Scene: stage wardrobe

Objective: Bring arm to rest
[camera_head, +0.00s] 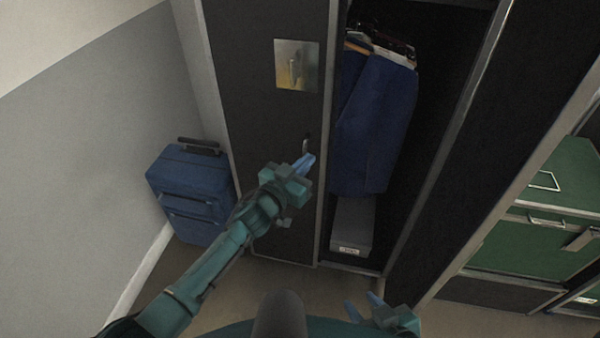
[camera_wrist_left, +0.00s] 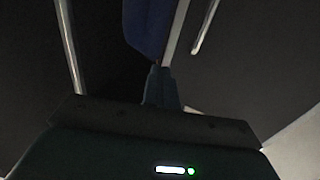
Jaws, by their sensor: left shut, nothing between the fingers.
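My left arm reaches up from the lower left in the head view. Its gripper (camera_head: 304,165) is shut and empty, in front of the dark wardrobe panel (camera_head: 255,110) and just below a small handle (camera_head: 306,144). I cannot tell whether it touches the panel. In the left wrist view the shut fingers (camera_wrist_left: 161,85) point toward the dark wardrobe, with a blue garment (camera_wrist_left: 148,25) beyond. My right gripper (camera_head: 364,306) is low at the bottom centre of the head view, its two fingers apart and nothing visible between them.
The wardrobe's right compartment is open, with blue clothes (camera_head: 375,125) on hangers and a grey box (camera_head: 352,226) below. A dark panel (camera_head: 500,130) stands at its right. A blue suitcase (camera_head: 190,190) stands by the left wall. Green drawers (camera_head: 535,248) are at right.

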